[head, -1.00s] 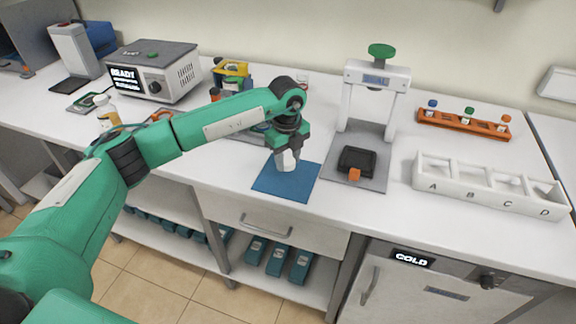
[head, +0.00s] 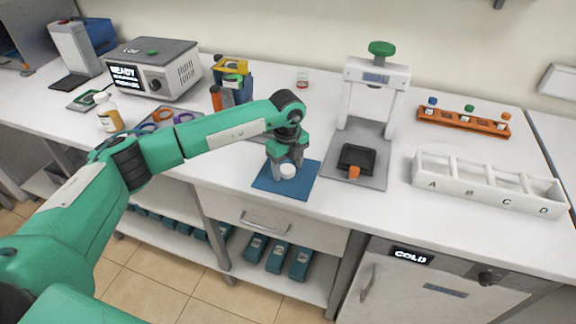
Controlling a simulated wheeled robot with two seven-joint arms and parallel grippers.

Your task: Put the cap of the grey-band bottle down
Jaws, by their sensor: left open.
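My left gripper (head: 286,168) reaches in from the left and is low over the blue mat (head: 304,184) at the front of the bench. Its jaws are open. A white round cap (head: 288,171) shows at the fingertips, just over or on the mat; the fingers partly hide it, and I cannot tell whether it fully rests on the cloth. No bottle with a clear grey band can be made out; a white-capped bottle with amber contents (head: 109,114) stands at the left. My right gripper is not in view.
A white press-like stand (head: 346,100) with a green knob is right of the mat. A white rack (head: 470,190) marked with letters and an orange rack (head: 450,126) stand further right. A grey heater box (head: 160,65) is at the back left. The bench front edge lies close below the mat.

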